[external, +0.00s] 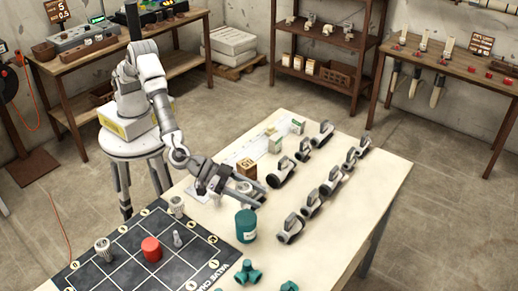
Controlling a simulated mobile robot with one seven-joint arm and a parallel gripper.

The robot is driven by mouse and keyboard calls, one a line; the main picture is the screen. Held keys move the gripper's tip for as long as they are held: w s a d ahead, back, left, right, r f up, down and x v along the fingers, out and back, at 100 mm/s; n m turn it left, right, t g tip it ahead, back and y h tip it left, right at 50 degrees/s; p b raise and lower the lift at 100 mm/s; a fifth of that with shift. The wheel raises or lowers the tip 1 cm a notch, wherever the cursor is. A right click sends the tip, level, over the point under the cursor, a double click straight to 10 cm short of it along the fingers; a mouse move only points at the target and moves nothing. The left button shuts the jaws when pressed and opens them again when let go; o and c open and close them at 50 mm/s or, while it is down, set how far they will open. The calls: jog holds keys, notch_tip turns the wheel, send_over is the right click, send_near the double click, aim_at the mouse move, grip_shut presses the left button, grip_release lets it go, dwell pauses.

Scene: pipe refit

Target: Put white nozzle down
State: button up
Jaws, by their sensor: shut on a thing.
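My gripper (218,184) is low over the pale table (350,225), near its left edge and behind the black grid board (125,271). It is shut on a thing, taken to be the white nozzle. The held piece is too small and too hidden by the fingers to make out. On the board stand a small pale grey piece (178,239), a red cap (151,249) and two whitish ribbed pieces, one at the left (103,250) and one at the back edge (177,205).
A teal canister (246,225) stands right of the board, with a teal pipe fitting (249,272) in front. A brown box (247,168) stands close behind my gripper. Several grey valve-like parts (331,181) stand in rows to the right. The table's right side is clear.

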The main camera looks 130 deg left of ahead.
jog(key=shift+w+a+f+b, duration=0.15)
jog(key=shift+f+b, duration=0.3)
jog(key=shift+f, duration=1.6)
jog(key=shift+f, duration=0.2)
jog(key=o, duration=1.3)
jog(key=shift+o, duration=0.2)
